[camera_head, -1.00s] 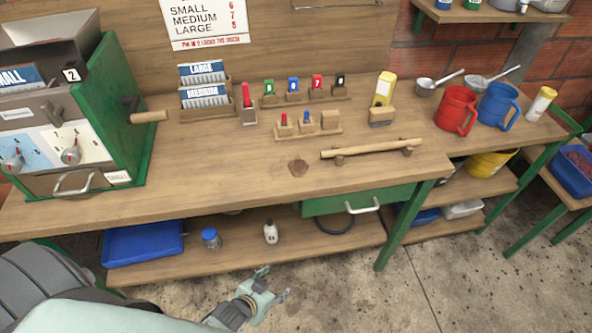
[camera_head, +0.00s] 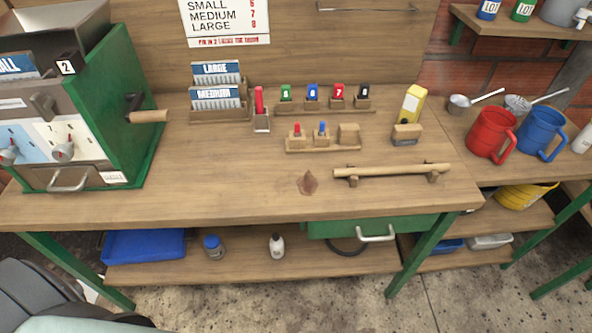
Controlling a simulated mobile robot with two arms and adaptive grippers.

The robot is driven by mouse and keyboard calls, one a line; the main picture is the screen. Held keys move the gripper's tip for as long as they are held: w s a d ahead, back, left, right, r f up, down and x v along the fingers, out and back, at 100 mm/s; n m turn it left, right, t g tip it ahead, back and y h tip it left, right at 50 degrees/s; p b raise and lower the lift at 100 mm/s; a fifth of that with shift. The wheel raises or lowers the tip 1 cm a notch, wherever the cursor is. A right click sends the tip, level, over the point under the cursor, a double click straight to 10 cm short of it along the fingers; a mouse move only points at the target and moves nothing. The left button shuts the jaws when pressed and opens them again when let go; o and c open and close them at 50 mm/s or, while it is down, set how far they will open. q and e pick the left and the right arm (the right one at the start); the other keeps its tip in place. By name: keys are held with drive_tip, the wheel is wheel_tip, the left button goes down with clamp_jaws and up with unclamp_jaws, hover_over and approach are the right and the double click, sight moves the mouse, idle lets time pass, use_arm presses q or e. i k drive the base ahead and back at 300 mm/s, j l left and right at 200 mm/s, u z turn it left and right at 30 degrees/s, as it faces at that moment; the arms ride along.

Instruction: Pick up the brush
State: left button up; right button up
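A small block with a wooden top and a dark grey lower part, which looks like the brush (camera_head: 406,133), sits on the wooden bench (camera_head: 230,180), right of centre. It stands just in front of a yellow bottle with a white cap (camera_head: 412,104). Nothing is holding it. Neither of my grippers is in view. Only parts of my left arm show at the bottom left corner, well away from the brush.
A wooden bar on two supports (camera_head: 391,170) lies in front of the brush. A small block rack (camera_head: 323,146) stands to its left. Red (camera_head: 491,135) and blue (camera_head: 541,134) jugs stand to its right. A green machine (camera_head: 130,130) fills the left. The bench's front middle is mostly clear.

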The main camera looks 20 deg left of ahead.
sight(402, 134)
drive_tip(key=i+l+u, duration=0.25)
drive_tip(key=u, duration=0.15)
drive_tip(key=i+l+u, duration=0.8)
drive_tip(key=k+l, duration=0.05)
drive_tip(key=k, duration=0.05)
